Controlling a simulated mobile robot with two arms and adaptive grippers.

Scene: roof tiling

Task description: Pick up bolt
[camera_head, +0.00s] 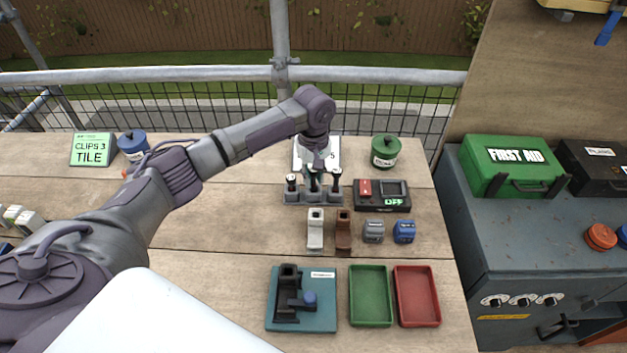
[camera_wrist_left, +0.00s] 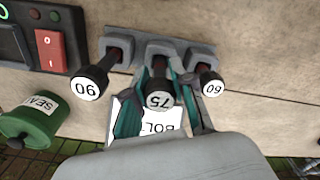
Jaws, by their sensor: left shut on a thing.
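Three bolts with round, white-topped dark heads stand in a grey holder (camera_head: 300,198), which also shows in the left wrist view (camera_wrist_left: 198,52). In the left wrist view, the bolt marked 75 (camera_wrist_left: 160,99) is in the middle, the bolt marked 90 (camera_wrist_left: 90,84) is on its left and the bolt marked 60 (camera_wrist_left: 210,85) on its right. My left gripper (camera_head: 314,176) reaches down over the middle slot. Its teal fingers (camera_wrist_left: 160,92) are shut on the 75 bolt. The bolt's lower end is hidden, so I cannot tell whether it is seated. My right gripper is out of view.
A control box with a red switch (camera_head: 366,188) stands right of the holder, with a green pot (camera_head: 385,151) behind. Several small blocks and clips stand in front. A teal fixture (camera_head: 275,317), a green tray (camera_head: 370,296) and a red tray (camera_head: 417,296) lie nearer.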

